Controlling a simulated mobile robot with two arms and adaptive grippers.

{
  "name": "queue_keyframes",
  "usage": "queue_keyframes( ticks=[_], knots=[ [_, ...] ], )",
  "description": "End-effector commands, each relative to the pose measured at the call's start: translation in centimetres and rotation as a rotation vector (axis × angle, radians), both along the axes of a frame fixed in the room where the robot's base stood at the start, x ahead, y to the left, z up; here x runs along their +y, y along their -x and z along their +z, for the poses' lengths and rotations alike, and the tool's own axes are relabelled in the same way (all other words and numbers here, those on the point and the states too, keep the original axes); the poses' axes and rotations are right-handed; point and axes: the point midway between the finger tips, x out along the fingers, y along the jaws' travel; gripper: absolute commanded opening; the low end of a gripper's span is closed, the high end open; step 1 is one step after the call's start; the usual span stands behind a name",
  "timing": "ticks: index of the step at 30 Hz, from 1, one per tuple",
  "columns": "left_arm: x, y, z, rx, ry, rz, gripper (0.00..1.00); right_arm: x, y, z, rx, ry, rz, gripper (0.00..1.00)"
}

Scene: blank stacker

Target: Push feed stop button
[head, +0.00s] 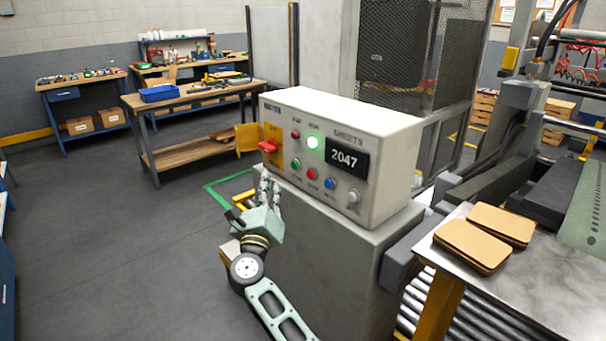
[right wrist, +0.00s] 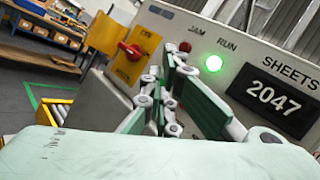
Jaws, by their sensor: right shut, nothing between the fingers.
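A white control box (head: 383,139) stands on a grey pedestal. Its face has a row of push buttons: green (head: 296,163), red (head: 312,174), blue (head: 330,183) and pale grey (head: 353,197). Their labels are too small to read. Above them are a lit green RUN lamp (head: 313,142), a dark red JAM lamp (head: 295,134) and a SHEETS display (head: 347,159) reading 2047. My right gripper (head: 269,180) is shut and empty, pointing up in front of the box's lower left. In the right wrist view its fingers (right wrist: 166,72) cover the push buttons. My left gripper is out of view.
A red rotary handle on a yellow plate (head: 269,146) sits at the panel's left end, close above my fingertips. A metal table (head: 540,290) with brown sheet stacks (head: 472,246) stands at right. Workbenches (head: 190,97) stand behind; the floor at left is clear.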

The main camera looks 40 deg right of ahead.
Motion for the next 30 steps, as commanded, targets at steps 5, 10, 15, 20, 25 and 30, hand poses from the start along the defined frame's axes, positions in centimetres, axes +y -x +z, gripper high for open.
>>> queue_keyframes(
  ticks=[5, 10, 15, 20, 25, 30],
  knots=[
    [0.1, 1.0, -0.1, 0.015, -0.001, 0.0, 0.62, -0.1, 0.0, 0.0, 0.002, 0.003, 0.0, 0.0],
    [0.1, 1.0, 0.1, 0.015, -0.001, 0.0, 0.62, -1.1, -0.1, 0.0, 0.003, 0.004, 0.0, 0.0],
    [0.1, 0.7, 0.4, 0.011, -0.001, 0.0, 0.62, -3.4, -0.3, 0.1, 0.003, 0.008, -0.001, 0.0],
    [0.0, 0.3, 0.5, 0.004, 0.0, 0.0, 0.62, -5.7, -0.5, 0.0, 0.004, 0.006, 0.0, 0.0],
    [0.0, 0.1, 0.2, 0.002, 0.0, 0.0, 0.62, -7.5, -0.6, -0.1, 0.003, 0.005, 0.0, 0.0],
    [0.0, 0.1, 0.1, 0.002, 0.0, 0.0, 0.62, -8.5, -0.7, -0.1, 0.002, 0.004, 0.001, 0.0]
  ],
)
